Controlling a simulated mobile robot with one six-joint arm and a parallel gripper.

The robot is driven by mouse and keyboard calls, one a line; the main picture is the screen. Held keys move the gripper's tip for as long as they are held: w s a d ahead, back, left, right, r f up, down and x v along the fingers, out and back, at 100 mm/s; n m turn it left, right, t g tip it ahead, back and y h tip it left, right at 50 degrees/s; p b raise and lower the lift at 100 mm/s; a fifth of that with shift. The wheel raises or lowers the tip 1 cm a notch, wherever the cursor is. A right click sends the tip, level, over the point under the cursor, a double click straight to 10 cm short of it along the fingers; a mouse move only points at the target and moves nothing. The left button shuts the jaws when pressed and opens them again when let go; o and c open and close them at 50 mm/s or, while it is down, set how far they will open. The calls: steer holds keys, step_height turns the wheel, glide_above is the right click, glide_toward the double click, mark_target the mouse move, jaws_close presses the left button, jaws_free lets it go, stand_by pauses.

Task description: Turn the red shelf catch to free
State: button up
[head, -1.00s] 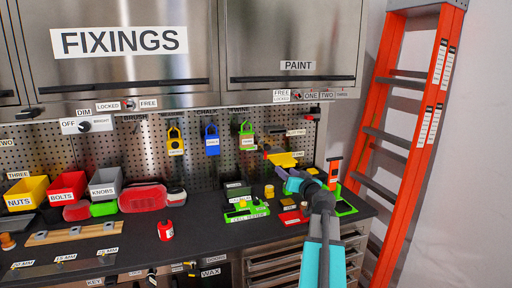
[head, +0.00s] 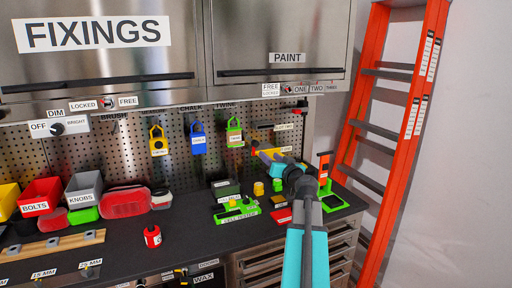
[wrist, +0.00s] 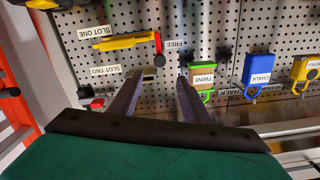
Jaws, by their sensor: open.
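The red shelf catch (wrist: 158,43) is a small red piece with a dark end, at one end of the yellow shelf (wrist: 118,42) on the pegboard. A FREE label stands beside it. In the head view the catch (head: 255,143) is a small red spot at the left of the yellow shelf, which my gripper partly covers. My gripper (wrist: 160,76) is open, its two fingers pointing at the pegboard. The catch lies beyond the gap between the fingertips, apart from them in the picture. Nothing is between the fingers.
The twine holder (wrist: 204,75) and chalk holder (wrist: 257,72) hang beside the fingers. A red and black part (wrist: 92,102) is near the SLOT TWO label. Below, the bench carries a green cell tester (head: 237,214). An orange ladder (head: 398,100) stands at the right.

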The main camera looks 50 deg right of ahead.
mark_target(256, 145)
steer(key=shift+p+x, duration=1.7)
steer(key=shift+x, duration=3.3)
steer(key=shift+p+x, duration=0.6)
steer(key=shift+x, duration=1.2)
steer(key=shift+a, duration=0.1)
steer(key=c, duration=1)
steer(key=shift+c, duration=0.2)
